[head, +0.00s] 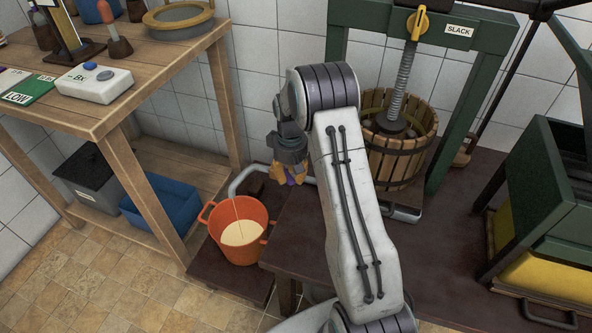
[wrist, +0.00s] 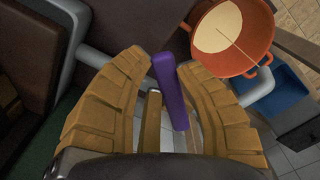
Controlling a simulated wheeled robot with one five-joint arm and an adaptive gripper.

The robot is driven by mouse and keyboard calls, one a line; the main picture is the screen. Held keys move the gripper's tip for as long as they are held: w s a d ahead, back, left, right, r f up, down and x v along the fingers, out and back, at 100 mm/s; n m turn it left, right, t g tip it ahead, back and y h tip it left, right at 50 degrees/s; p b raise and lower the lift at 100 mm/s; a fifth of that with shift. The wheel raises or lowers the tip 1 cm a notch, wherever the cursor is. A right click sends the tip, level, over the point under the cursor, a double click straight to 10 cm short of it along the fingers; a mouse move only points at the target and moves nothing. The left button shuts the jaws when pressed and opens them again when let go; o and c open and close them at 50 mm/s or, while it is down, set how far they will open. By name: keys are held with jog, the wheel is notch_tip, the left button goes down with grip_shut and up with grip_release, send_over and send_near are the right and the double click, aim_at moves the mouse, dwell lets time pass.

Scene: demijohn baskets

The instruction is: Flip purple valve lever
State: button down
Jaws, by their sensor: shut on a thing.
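The purple valve lever (wrist: 169,88) stands between the two ochre fingers of my gripper (wrist: 157,72) in the wrist view. The right finger meets the lever's side; a gap shows on the left of it. A brass-coloured piece (wrist: 152,118) sits beside the lever, also between the fingers. In the head view my gripper (head: 287,173) is at the grey pipe by the press table's left edge. Only a small bit of purple (head: 297,179) shows there, and the fingers hide the rest of the valve.
An orange bucket (head: 236,230) with pale liquid stands below left of my gripper. A grey pipe (head: 238,181) bends above it. A slatted wooden press basket (head: 400,140) stands right of my arm. A wooden workbench (head: 140,85) is at the left.

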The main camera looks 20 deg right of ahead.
jog(key=w+a+m+p, duration=0.1)
jog(key=a+m, duration=0.5)
jog(key=m, duration=0.3)
jog(key=shift+w+a+m+p, duration=0.2)
jog(key=shift+w+m+p, duration=0.15)
jog(key=shift+m, duration=0.05)
dwell(0.4)
jog(key=c, duration=0.8)
grip_release()
jog(key=shift+c, duration=0.2)
jog(key=shift+w+r, duration=0.1)
notch_tip(320, 180, up, 12)
